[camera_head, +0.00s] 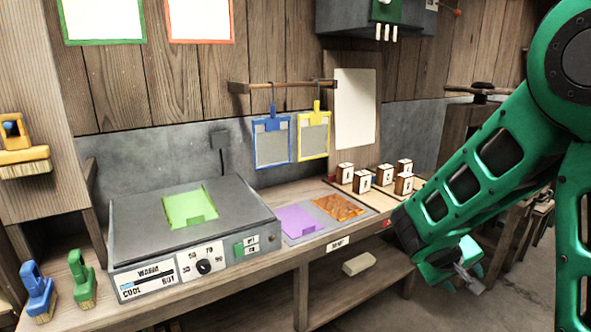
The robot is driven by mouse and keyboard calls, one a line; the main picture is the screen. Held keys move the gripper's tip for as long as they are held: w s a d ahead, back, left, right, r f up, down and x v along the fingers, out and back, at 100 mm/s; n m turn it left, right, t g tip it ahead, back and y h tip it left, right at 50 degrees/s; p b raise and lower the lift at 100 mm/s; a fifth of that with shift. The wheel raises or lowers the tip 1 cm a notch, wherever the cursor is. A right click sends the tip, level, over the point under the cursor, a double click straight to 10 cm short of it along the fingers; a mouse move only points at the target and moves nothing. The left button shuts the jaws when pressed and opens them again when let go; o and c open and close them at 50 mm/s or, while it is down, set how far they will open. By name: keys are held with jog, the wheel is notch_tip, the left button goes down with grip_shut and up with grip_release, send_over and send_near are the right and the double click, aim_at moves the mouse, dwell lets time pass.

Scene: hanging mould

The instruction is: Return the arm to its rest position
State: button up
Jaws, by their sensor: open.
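My green arm comes in from the right side of the head view. My gripper (468,282) is at the lower right, in front of and below the bench's front edge. It is open, small in the picture and partly hidden behind my own arm links. I see nothing held in it. A blue-framed mould (272,143) and a yellow-framed mould (313,136) hang from the wooden rail (300,84) on the wall. A green mould (190,206) lies flat on the grey warming plate (240,204), well left of my gripper.
A purple sheet (300,221) and an orange-brown sheet (340,207) lie on the bench. Several wooden blocks (363,182) stand at its right end. A pale block (359,264) lies on the lower shelf. Blue (38,288) and green (82,275) brushes stand at left. Open floor lies at lower right.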

jog(key=s+d+r+m+g+y, duration=0.2)
jog(key=s+d+m+g+y, duration=0.15)
jog(key=s, duration=0.85)
jog(key=s+a+r+m+y, duration=0.2)
jog(key=s, duration=0.5)
jog(key=s+a+r+m+y, duration=0.1)
jog(key=s+r+m+y, duration=0.1)
jog(key=s, duration=0.6)
jog(key=shift+a+r, duration=0.15)
jog(key=shift+a, duration=0.25)
jog(key=shift+w+g+y, duration=0.1)
jog(key=shift+g+y, duration=0.15)
jog(key=shift+g, duration=0.1)
jog(key=shift+w+f, duration=0.25)
jog(key=shift+w, duration=0.25)
